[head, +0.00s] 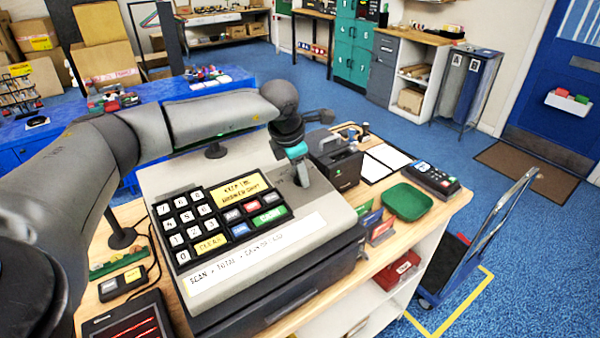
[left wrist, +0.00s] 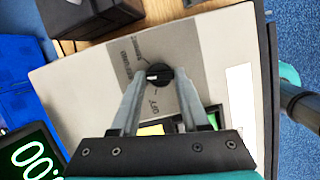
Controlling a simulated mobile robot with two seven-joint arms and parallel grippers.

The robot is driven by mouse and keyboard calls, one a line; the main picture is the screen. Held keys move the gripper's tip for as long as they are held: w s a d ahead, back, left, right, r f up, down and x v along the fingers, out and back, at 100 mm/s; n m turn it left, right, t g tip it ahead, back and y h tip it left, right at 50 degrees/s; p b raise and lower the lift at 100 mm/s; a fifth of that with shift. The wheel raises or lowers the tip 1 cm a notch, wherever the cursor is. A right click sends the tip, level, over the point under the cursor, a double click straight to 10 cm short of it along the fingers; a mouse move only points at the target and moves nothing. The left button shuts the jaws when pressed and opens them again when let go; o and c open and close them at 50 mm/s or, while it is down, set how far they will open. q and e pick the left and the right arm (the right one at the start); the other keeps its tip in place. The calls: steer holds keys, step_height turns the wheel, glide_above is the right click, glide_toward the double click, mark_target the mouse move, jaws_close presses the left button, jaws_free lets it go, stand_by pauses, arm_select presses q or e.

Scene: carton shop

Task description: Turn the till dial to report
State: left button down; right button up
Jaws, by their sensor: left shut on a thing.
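The till (head: 330,215) is a grey box with a black keypad on its sloped top, standing on the wooden counter. In the left wrist view the till dial (left wrist: 158,75) is a round black knob with a white mark, set on a grey label strip (left wrist: 130,55). Some printed words there are partly covered; "OFF" reads beside the dial. My left gripper (left wrist: 155,78) is shut on the dial, one finger on each side. In the head view my left gripper (head: 301,178) points down at the till's far right top, and it hides the dial. My right gripper is in neither view.
A black card-printer-like box (head: 335,160) stands close behind the gripper. A green tray (head: 408,201) and a card terminal (head: 432,180) lie to the right on the counter. A hand truck (head: 470,255) stands on the blue floor at the right.

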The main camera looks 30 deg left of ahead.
arm_select(q)
steer(key=m, duration=0.2)
steer(key=m+g+h, duration=0.1)
steer(key=m, duration=0.2)
steer(key=shift+w+a+r, duration=0.1)
steer(key=shift+w, duration=0.1)
steer(key=shift+m+g+h+b, duration=0.3)
steer(key=shift+m+g, duration=0.5)
steer(key=shift+m, duration=1.4)
steer(key=shift+c, duration=2)
jaws_free()
steer(key=shift+r, duration=0.1)
step_height(320, 180, up, 15)
steer(key=s+a, duration=0.1)
steer(key=shift+s+a+b, duration=0.3)
steer(key=shift+s+a, duration=0.1)
